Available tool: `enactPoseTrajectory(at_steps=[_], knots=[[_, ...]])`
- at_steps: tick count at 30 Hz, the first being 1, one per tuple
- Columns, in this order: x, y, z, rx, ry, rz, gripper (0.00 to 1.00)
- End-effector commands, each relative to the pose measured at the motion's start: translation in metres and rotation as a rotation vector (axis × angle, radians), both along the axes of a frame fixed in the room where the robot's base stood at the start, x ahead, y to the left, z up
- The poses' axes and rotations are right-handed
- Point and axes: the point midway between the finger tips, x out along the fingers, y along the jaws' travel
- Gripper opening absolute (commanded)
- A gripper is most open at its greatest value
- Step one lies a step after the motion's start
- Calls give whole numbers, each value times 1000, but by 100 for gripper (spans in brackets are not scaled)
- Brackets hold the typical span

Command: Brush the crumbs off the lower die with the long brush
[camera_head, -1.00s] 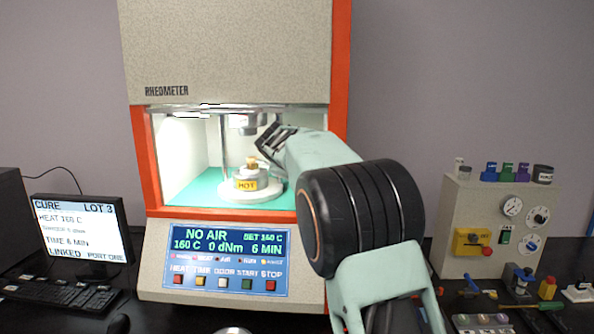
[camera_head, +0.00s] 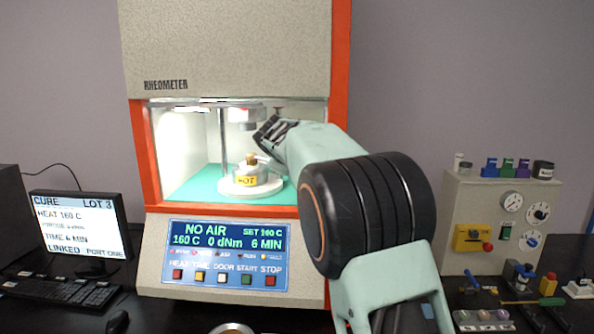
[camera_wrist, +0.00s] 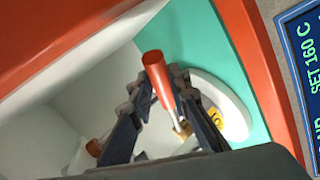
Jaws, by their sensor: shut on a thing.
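The lower die (camera_head: 246,180) stands on a round white base inside the rheometer chamber and carries a yellow HOT label. It also shows in the wrist view (camera_wrist: 216,120), partly behind my right finger. My gripper (camera_head: 268,134) is inside the chamber, above and right of the die. A tan-brown piece (camera_head: 252,159) shows at the die top, apparently the bristles; contact is unclear. Crumbs cannot be made out.
The upper die (camera_head: 243,117) hangs above, with a thin upright rod (camera_head: 223,140) to the left. The orange chamber frame (camera_head: 146,160) borders the opening. A monitor (camera_head: 78,225) stands left, a control box (camera_head: 500,228) and small tools right.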

Motion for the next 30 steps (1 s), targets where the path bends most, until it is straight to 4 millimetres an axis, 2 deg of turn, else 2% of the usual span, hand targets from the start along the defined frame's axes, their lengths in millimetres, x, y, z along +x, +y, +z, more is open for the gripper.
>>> enactPoseTrajectory(at_steps=[7,22,26,30], knots=[[0,0,2,0,0,0,0],[0,0,21,1,-1,0,0],[-9,3,19,2,-4,2,0],[-26,6,17,2,-4,2,0]])
